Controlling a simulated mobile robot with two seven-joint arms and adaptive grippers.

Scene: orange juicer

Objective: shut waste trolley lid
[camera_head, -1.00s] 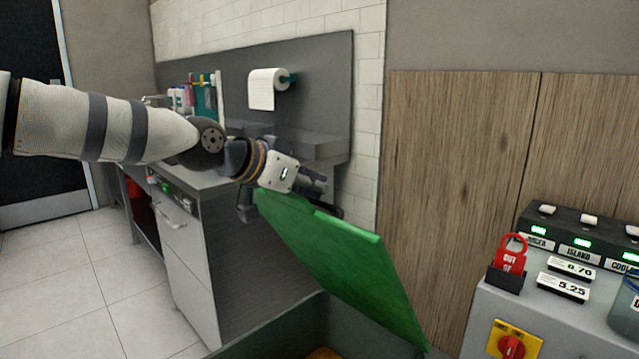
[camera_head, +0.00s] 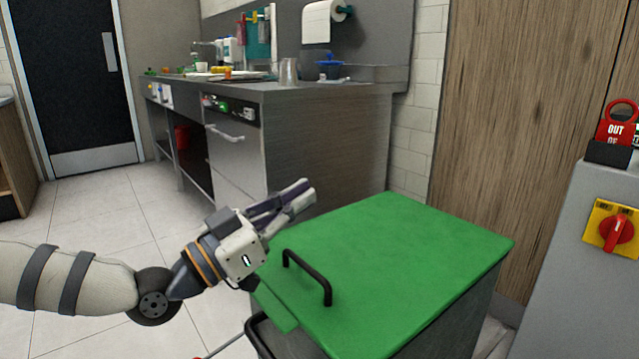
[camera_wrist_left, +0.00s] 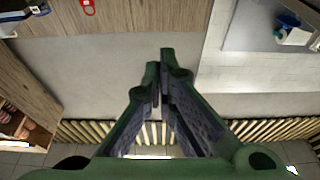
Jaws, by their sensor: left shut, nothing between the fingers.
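The waste trolley (camera_head: 462,318) is a grey bin with a green lid (camera_head: 400,255). The lid lies flat across the trolley's top, with a black handle (camera_head: 310,278) near its left edge. My left gripper (camera_head: 303,193) is above the lid's left far corner in the head view, fingers closed and empty, apart from the handle. In the left wrist view its fingers (camera_wrist_left: 163,62) come together with nothing between them. My right gripper is in neither view.
A steel counter (camera_head: 330,100) with a dishwasher front stands behind the trolley. A grey cabinet with a red rotary switch (camera_head: 615,232) stands close on the right. Wooden panels (camera_head: 510,120) are behind. Tiled floor (camera_head: 110,235) is open on the left.

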